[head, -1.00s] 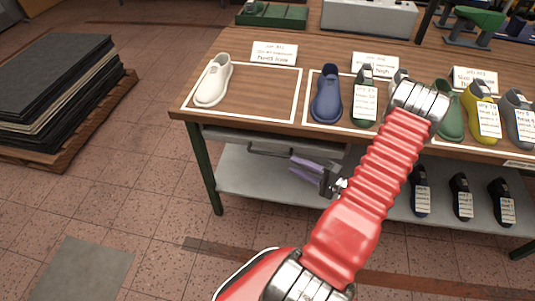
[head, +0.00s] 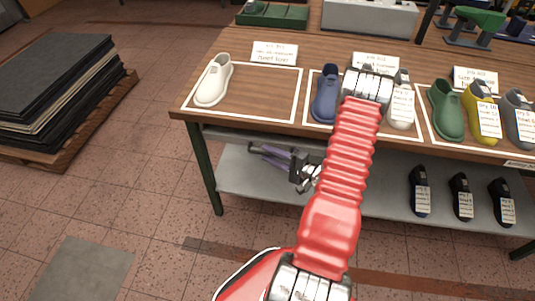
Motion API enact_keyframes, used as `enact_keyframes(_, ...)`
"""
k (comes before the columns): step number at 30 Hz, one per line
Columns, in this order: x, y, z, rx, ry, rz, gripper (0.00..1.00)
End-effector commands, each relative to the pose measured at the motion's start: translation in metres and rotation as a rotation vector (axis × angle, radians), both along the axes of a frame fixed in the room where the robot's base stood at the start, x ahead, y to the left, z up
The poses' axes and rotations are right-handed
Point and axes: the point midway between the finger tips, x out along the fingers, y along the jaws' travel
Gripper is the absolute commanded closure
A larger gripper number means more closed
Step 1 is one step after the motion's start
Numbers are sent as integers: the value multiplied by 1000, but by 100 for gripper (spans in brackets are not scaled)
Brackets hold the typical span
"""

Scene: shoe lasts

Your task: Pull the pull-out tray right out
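The pull-out tray (head: 232,134) shows as a pale grey strip just under the tabletop, at the left end of the bench. It looks closed, with its front close below the bench edge. A dark bar handle hangs below its front; only its left end (head: 254,149) shows. My gripper (head: 272,155), with purple-grey fingers, is at the handle, pointing left and away. Its fingers overlap the handle in this view. I cannot tell whether they touch it, or whether they are open or shut. My red arm hides the tray's right part.
The wooden bench top (head: 262,92) carries several shoe lasts, including a white one (head: 214,80) and a blue one (head: 327,94). Dark lasts (head: 461,196) stand on the grey lower shelf (head: 245,185). A green bench leg (head: 206,172) stands at left. The floor in front is clear.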

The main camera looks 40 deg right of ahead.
Motion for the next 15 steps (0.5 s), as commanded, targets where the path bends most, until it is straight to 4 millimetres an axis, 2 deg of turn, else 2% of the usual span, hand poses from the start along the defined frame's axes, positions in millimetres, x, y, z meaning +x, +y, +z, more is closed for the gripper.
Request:
enact_keyframes(4,9,3,-1,0,0,1,70)
enact_keyframes(13,11,3,-1,0,0,0,70)
enact_keyframes(15,11,3,-1,0,0,0,75)
